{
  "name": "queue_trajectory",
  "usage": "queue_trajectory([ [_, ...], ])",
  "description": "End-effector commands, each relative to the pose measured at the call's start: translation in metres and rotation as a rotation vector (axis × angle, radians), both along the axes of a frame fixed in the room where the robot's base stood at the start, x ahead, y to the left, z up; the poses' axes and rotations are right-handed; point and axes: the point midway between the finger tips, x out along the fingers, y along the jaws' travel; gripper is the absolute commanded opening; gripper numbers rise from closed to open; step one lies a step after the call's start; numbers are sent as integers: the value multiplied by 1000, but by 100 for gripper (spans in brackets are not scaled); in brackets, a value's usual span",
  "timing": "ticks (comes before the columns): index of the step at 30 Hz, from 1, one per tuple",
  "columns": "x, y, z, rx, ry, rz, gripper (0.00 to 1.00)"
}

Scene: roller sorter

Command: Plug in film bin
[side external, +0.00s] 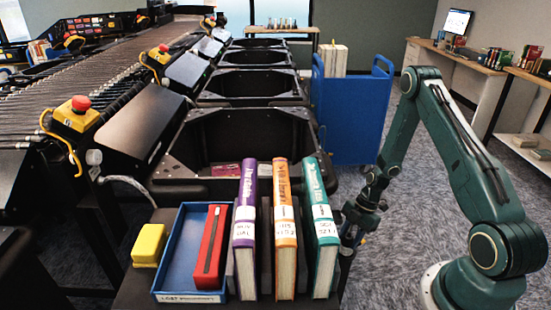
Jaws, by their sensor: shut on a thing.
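My gripper (347,248) is low at the right of the front stand, just right of the teal book (320,225). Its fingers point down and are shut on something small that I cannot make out. Several black open bins (245,128) stand in a row beside the roller sorter (75,75). I cannot tell which is the film bin. A grey cable (130,183) curves near a round white fitting (93,157) on the sorter's side, left of the nearest bin. No plug shows clearly.
Purple (245,225) and orange (284,225) books stand beside the teal one. Left of them are a blue tray (172,255) with a red device (210,247) and a yellow block (149,245). A blue cart (350,110) stands behind. Carpet at right is clear.

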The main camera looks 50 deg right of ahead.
Motion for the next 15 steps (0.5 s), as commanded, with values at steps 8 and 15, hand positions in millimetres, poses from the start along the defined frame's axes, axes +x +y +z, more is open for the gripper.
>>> queue_trajectory([
  [8,0,0,-3,0,0,0,9],
  [15,0,0,-3,0,0,0,61],
])
